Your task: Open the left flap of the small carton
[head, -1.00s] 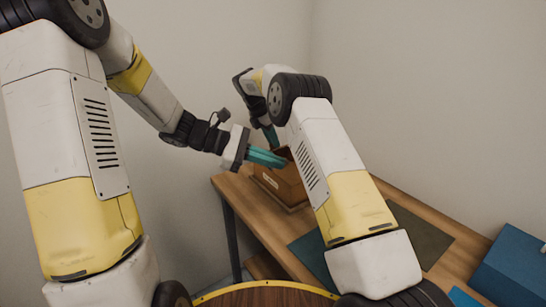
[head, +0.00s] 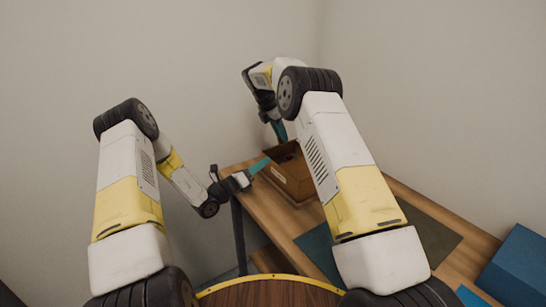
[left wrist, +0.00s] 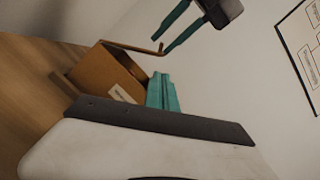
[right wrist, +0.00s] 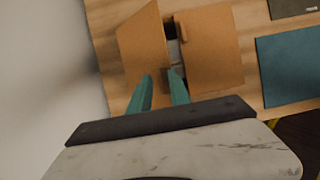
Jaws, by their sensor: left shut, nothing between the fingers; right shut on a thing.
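The small brown carton (head: 292,181) stands on the wooden table with its top partly open; it also shows in the left wrist view (left wrist: 96,72). In the right wrist view, one wide flap (right wrist: 143,42) is on the left and another (right wrist: 213,45) on the right, with a dark gap between. My left gripper (head: 265,162) is shut and empty beside the carton's left side; its fingers show in the left wrist view (left wrist: 162,92). My right gripper (head: 281,132) reaches down from above, shut on a flap of the carton. Which flap is hard to tell.
Dark mats (head: 425,232) lie on the table (head: 395,195) right of the carton. A blue box (head: 516,268) stands at the far right. Walls close off the back and left. My right forearm passes in front of the carton's right side.

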